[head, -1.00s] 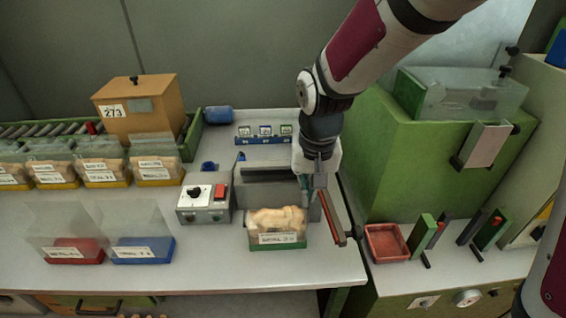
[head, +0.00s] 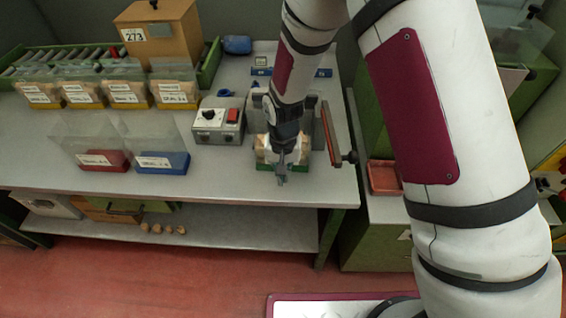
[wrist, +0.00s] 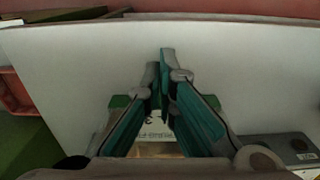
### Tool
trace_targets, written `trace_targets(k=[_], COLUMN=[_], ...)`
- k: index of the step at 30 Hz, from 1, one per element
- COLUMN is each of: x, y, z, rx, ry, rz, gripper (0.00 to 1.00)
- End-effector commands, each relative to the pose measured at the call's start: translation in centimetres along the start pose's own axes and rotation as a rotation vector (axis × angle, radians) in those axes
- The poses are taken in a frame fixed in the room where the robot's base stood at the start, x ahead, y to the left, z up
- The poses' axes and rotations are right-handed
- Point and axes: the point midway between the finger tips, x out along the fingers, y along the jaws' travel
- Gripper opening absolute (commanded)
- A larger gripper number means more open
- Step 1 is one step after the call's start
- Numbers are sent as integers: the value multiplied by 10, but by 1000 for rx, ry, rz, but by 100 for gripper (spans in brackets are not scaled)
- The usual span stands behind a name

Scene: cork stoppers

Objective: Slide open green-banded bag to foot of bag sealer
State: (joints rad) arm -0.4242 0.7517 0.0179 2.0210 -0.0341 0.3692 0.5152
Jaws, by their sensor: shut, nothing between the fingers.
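The green-banded bag (head: 303,154), filled with beige pieces, stands upright on the grey table at the bag sealer. My wrist and gripper hide its middle and label in the head view. In the wrist view its green band (wrist: 119,102) and part of its white label show behind the fingers. The bag sealer has a grey control box (head: 218,124) with a black knob and red switch, and a red lever arm (head: 330,138). My gripper (head: 281,180) is shut and empty, pointing down over the bag's near side. I cannot tell whether it touches the bag.
An empty bag with a blue band (head: 163,162) and one with a red band (head: 102,160) stand to the left. Several filled yellow-banded bags (head: 128,97) line the back left. A red tray (head: 384,177) is on the right. The table front is clear.

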Motion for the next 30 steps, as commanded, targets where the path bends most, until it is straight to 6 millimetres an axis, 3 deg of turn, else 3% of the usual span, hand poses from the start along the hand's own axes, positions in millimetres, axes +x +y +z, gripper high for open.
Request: trace_targets(k=[4, 7, 12, 26, 30], x=[26, 23, 23, 23, 25], y=[0, 0, 0, 0, 0], z=[-1, -20, -36, -41, -54], rx=[1, 4, 1, 1, 2], ry=[-2, 2, 1, 0, 3], rz=[1, -2, -1, 0, -1], gripper=[0, 0, 0, 0, 0])
